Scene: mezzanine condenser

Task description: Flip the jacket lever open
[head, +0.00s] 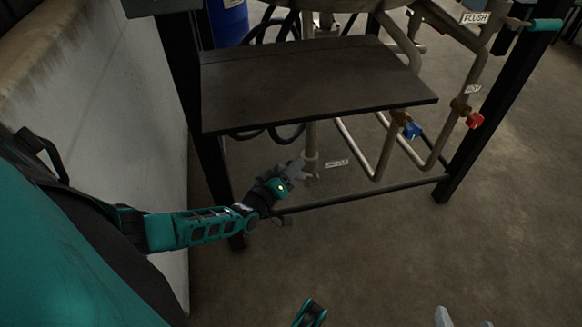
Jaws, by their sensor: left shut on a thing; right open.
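My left gripper (299,169) reaches in below the dark shelf and is shut at a vertical pipe (312,138). What it holds looks like a small lever or fitting on that pipe, mostly hidden by the fingers. A small white tag (337,163) sits just right of the pipe; its text is too small to read. I cannot tell by label which handle is the jacket lever. A blue valve handle (412,130) and a red valve handle (475,120) sit on pipes further right, untouched. My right gripper (465,320) is open at the bottom edge, only its fingertips showing.
The dark shelf (310,85) lies above my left gripper. A concrete wall (110,110) stands at left. A teal handle (545,25) and a FLUSH tag (474,18) are upper right. The floor in front is clear.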

